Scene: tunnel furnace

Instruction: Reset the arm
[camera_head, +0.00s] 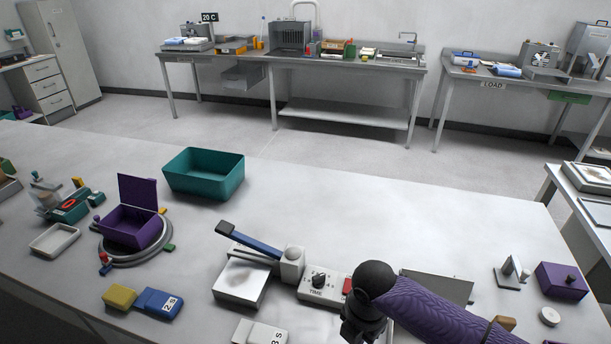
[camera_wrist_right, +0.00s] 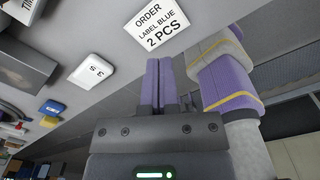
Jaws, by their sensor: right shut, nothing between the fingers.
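My right arm, in a purple sleeve, reaches in from the lower right of the head view over the front of the table (camera_head: 420,215). Its dark wrist hangs by the timer box, and its fingertips are hidden there. In the right wrist view my right gripper (camera_wrist_right: 159,64) shows two purple fingers side by side, shut and empty. A white card (camera_wrist_right: 158,26) reading "ORDER LABEL BLUE 2 PCS" lies beyond the fingertips. My left gripper is in neither view.
Close to my right arm stand a white TIME box (camera_head: 322,288) and a device with a blue lever (camera_head: 255,243). A teal bin (camera_head: 203,174), an open purple box (camera_head: 130,228) and a blue block (camera_head: 158,303) are left. The table's back middle is clear.

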